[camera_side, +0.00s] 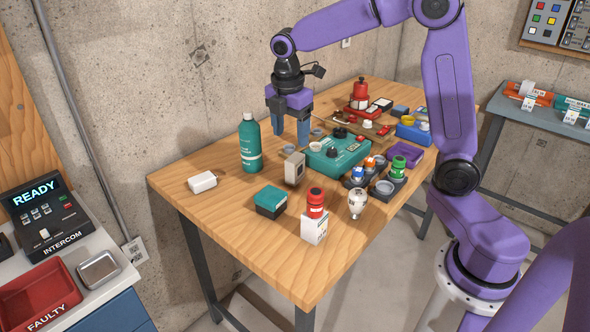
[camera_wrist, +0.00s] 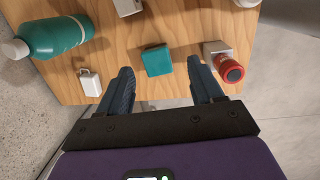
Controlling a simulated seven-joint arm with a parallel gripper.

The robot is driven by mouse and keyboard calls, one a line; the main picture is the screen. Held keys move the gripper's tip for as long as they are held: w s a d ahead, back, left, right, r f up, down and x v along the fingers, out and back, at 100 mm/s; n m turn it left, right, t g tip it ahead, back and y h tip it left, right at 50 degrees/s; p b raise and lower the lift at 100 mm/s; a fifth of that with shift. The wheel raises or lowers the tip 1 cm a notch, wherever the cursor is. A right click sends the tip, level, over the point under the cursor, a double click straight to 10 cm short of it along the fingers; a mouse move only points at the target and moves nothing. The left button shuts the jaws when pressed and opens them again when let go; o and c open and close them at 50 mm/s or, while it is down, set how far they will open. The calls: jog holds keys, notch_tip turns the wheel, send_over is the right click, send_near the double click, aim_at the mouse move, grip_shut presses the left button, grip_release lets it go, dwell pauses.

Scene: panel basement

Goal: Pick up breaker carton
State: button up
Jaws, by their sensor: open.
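No readable label names the breaker carton. A small teal box with a black lower part (camera_side: 269,202) sits on the wooden table near its front edge; it also shows in the wrist view (camera_wrist: 157,61). A white carton (camera_side: 314,229) stands to its right with a red cylinder (camera_side: 316,203) at its top; both show at the right of the wrist view, the carton (camera_wrist: 214,48) partly behind the cylinder (camera_wrist: 230,69). My gripper (camera_side: 291,128) is open, empty and above the table, behind both boxes in the side view. In the wrist view the teal box appears between my fingertips (camera_wrist: 160,80).
A teal bottle (camera_side: 250,147) and a grey box (camera_side: 294,168) stand near my gripper. A white box (camera_side: 202,182) lies at the left. A teal device (camera_side: 337,153), small-parts holder (camera_side: 372,187) and white-silver bulb-shaped item (camera_side: 357,203) crowd the right. The front-left table is clear.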

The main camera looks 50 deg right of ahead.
jog(key=n, duration=0.1)
send_over(295, 157)
jog(key=s+a, duration=0.1)
jog(key=a, duration=0.2)
jog(key=shift+h, duration=0.3)
jog(key=f, duration=0.4)
jog(key=d+f, duration=0.1)
jog(key=f, duration=0.2)
jog(key=d+f, duration=0.1)
jog(key=f, duration=0.3)
jog(key=shift+w+d+f, duration=0.1)
jog(key=shift+d+f, duration=0.15)
jog(key=shift+f, duration=0.05)
jog(key=shift+w+d+f, duration=0.1)
jog(key=shift+w+f, duration=0.05)
jog(key=shift+f, duration=0.85)
jog(key=shift+w+d+f, duration=0.1)
jog(key=shift+d+f, duration=0.05)
jog(key=shift+f, duration=0.85)
jog(key=shift+w+d+f, duration=0.1)
jog(key=shift+w+f, duration=0.05)
jog(key=shift+f, duration=0.85)
jog(key=shift+c, duration=0.3)
jog(key=c, duration=1)
jog(key=shift+r, duration=0.1)
jog(key=shift+c, duration=0.2)
